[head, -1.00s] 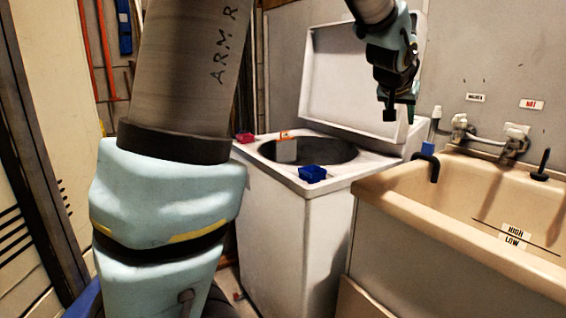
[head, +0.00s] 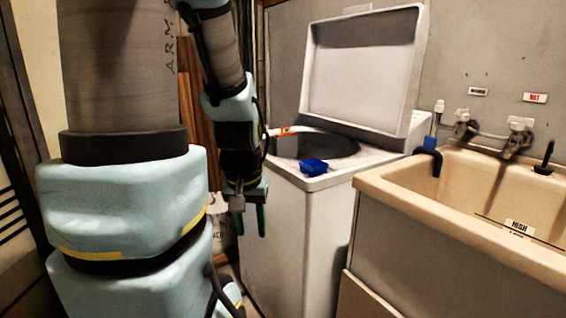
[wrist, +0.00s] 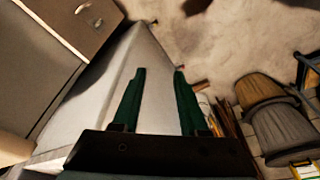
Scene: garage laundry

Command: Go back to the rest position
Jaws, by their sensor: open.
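My gripper (head: 250,215) hangs pointing down in the head view, in front of the left side of the white washing machine (head: 305,235). In the wrist view its two dark green fingers (wrist: 158,100) are spread apart with nothing between them. The washer's side and the floor show beyond them. My arm stands at the left of the head view and folds down to the gripper.
The washer's lid (head: 362,65) is up, and a blue tray (head: 314,167) sits on its front rim. A beige sink (head: 440,185) stands at the right. In the wrist view, rounded grey-brown objects (wrist: 270,115) stand on the floor (wrist: 215,45) at the right.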

